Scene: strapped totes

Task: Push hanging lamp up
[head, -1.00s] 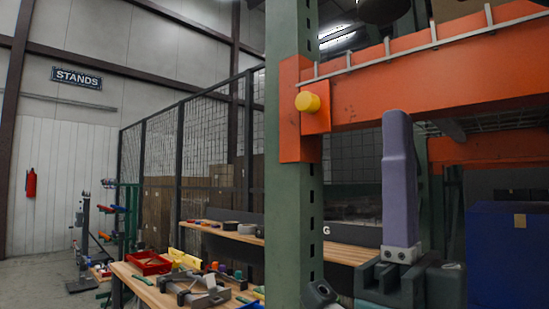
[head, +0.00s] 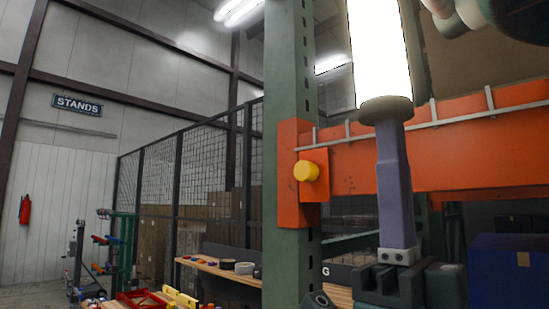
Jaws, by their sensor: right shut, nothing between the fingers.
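The hanging lamp (head: 379,52) is a bright white cylinder with a dark round cap at its bottom end. It hangs in the upper right of the head view, and its top is cut off by the picture edge. My right gripper (head: 390,132) points upright below it, its purple fingers shut with nothing between them. The fingertips meet the underside of the dark cap in the picture. The very tip is hidden at the cap, so I cannot tell for sure if they touch. My left gripper is not in view.
An orange rack beam (head: 455,152) runs behind the fingers to a green post (head: 290,235) with a yellow knob (head: 306,171). A blue box (head: 508,272) stands at lower right. A wooden bench (head: 215,267) and mesh fence are farther left.

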